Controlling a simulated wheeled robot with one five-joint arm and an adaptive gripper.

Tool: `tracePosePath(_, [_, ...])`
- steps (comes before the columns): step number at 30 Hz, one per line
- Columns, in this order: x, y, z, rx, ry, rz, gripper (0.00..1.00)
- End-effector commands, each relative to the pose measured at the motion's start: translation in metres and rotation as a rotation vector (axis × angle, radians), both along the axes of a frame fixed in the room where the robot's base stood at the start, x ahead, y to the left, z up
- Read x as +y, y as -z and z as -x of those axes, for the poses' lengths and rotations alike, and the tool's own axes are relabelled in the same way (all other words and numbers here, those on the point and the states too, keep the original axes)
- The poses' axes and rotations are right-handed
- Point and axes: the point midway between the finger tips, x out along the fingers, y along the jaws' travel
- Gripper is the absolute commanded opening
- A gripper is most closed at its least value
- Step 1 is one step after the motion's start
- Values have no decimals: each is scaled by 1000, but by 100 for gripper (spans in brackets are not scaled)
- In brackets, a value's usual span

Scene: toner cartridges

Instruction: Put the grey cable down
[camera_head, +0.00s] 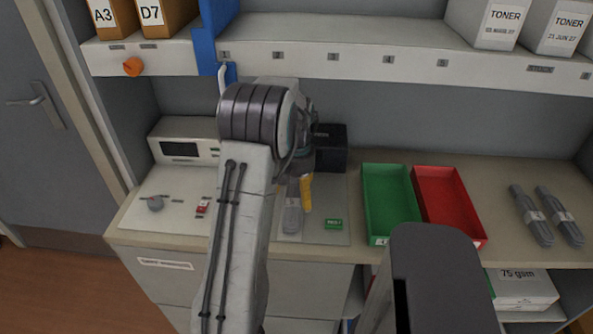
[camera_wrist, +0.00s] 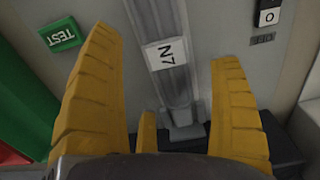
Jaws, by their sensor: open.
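The grey cable (camera_head: 292,215) lies on the pale mat on the counter, partly hidden behind my arm. In the wrist view the grey cable (camera_wrist: 176,85) bears a white label reading N7 and runs between my yellow fingers. My gripper (camera_head: 306,192) is over the mat beside the cable in the head view. In the wrist view my gripper (camera_wrist: 163,48) is open, with a gap between each finger and the cable. I cannot tell how high the fingers are above the mat.
A green TEST box (camera_head: 333,224) sits right of the cable. A green tray (camera_head: 391,200) and a red tray (camera_head: 449,203) stand farther right, then two more grey cables (camera_head: 531,215). A black box (camera_head: 331,147) stands behind; a shelf (camera_head: 345,55) overhangs the counter.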

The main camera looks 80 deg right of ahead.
Motion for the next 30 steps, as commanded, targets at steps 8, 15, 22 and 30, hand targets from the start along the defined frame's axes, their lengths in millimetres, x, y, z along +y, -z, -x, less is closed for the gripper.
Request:
tracePosePath(8, [-1, -50, 0, 1, 0, 4, 84])
tracePosePath(15, [-1, -77, 0, 0, 0, 1, 84])
tracePosePath(22, [0, -88, 0, 0, 0, 0, 84])
tracePosePath(30, [0, -88, 0, 0, 0, 0, 84])
